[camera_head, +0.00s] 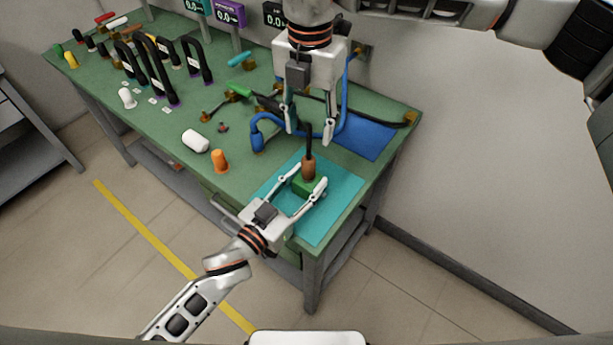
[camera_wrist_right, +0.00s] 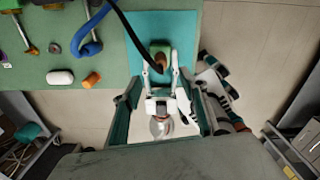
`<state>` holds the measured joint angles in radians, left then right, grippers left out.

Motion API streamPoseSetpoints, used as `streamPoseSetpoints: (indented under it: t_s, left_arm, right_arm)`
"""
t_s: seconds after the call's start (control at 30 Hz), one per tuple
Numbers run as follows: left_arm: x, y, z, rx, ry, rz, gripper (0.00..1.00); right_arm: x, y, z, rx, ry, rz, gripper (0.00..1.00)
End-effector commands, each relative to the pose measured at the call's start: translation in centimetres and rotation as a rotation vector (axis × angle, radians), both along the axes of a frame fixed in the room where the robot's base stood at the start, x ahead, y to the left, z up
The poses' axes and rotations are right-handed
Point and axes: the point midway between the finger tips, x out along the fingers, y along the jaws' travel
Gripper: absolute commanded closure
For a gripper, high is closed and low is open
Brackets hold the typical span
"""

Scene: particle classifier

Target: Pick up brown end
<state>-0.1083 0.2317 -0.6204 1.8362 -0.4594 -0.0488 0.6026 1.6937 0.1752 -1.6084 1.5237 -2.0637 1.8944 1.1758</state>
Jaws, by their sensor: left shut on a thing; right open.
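The brown end (camera_head: 309,168) is a copper-brown cylinder on a black cable. It stands upright at a green block (camera_head: 306,188) over the teal mat (camera_head: 335,210); it also shows in the right wrist view (camera_wrist_right: 159,62). My left gripper (camera_head: 311,176) is shut on the green block, one finger on each side. My right gripper (camera_head: 308,137) is open and empty, pointing down above the brown end. The black cable rises from the brown end towards the space between its fingers. How the brown end meets the block is partly hidden.
A blue hose (camera_head: 262,133) and a blue mat (camera_head: 365,137) lie beside my right gripper. Black U-shaped hoses (camera_head: 158,70) are farther back. A wall borders the right.

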Motion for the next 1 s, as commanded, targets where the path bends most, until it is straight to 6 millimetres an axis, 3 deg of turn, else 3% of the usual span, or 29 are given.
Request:
streamPoseSetpoints:
  t_s: [0.17, 0.5, 0.77, 1.0]
  left_arm:
    - [0.0, 0.0, 0.0, 0.0, 0.0, -0.001, 1.0]
    - [0.0, 0.0, 0.0, 0.0, 0.0, 0.0, 1.0]
    - [0.0, 0.0, 0.0, 0.0, 0.0, 0.0, 1.0]
    - [0.0, 0.0, 0.0, 0.0, 0.0, 0.0, 1.0]
  right_arm:
    - [0.3, -0.1, -0.5, 0.0, 0.001, 0.07, 0.58]
    - [0.2, -0.1, -5.7, 0.0, 0.002, 0.07, 0.58]
    - [0.2, -0.1, -7.5, 0.0, 0.001, 0.07, 0.58]
    - [-0.3, 0.0, -10.8, 0.001, 0.002, 0.07, 0.58]
